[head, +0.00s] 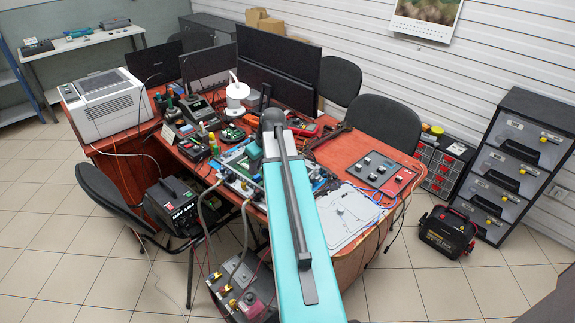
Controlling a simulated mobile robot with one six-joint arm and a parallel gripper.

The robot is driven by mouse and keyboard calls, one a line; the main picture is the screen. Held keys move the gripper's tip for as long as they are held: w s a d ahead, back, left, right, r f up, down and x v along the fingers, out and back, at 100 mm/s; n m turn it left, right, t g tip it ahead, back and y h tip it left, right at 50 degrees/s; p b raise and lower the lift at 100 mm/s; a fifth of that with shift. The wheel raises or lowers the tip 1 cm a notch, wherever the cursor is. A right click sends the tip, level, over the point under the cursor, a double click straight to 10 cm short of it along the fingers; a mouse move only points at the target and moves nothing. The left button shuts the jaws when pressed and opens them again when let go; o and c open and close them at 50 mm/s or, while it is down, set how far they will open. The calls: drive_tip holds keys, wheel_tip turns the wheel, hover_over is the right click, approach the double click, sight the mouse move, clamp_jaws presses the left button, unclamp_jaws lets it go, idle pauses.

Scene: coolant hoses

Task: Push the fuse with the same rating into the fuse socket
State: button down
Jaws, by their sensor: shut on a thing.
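My teal arm (305,215) reaches from the bottom of the head view to the desk, with a dark rounded joint at its far end. My gripper does not show; my own arm covers the area where it could be. I cannot make out any fuse or its rating, nor a fuse socket. A blue-edged board with small parts (236,182) lies on the desk left of my arm, partly hidden. A dark panel with several small blocks (383,172) lies on the desk to the right.
A pale grey flat plate (347,215) lies on the red-brown desk right of my arm. Monitors (278,68) and a white boxy machine (105,103) stand behind and left. Chairs (387,123) stand around the desk.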

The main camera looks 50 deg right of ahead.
drive_tip(key=s+d, duration=0.2)
drive_tip(key=d, duration=0.1)
drive_tip(key=s+d+f+p, duration=0.1)
drive_tip(key=s+d, duration=0.2)
drive_tip(key=s+d+f+p, duration=0.1)
drive_tip(key=s+d, duration=0.1)
drive_tip(key=d, duration=0.1)
drive_tip(key=shift+s+d, duration=0.2)
drive_tip(key=shift+d, duration=0.1)
drive_tip(key=shift+f, duration=0.1)
drive_tip(key=shift+f+b, duration=1.1)
drive_tip(key=shift+f, duration=1.05)
drive_tip(key=shift+s, duration=0.1)
drive_tip(key=shift+s+a+f+b, duration=0.1)
drive_tip(key=shift+f+b, duration=0.55)
drive_tip(key=shift+f, duration=0.2)
idle(2.3)
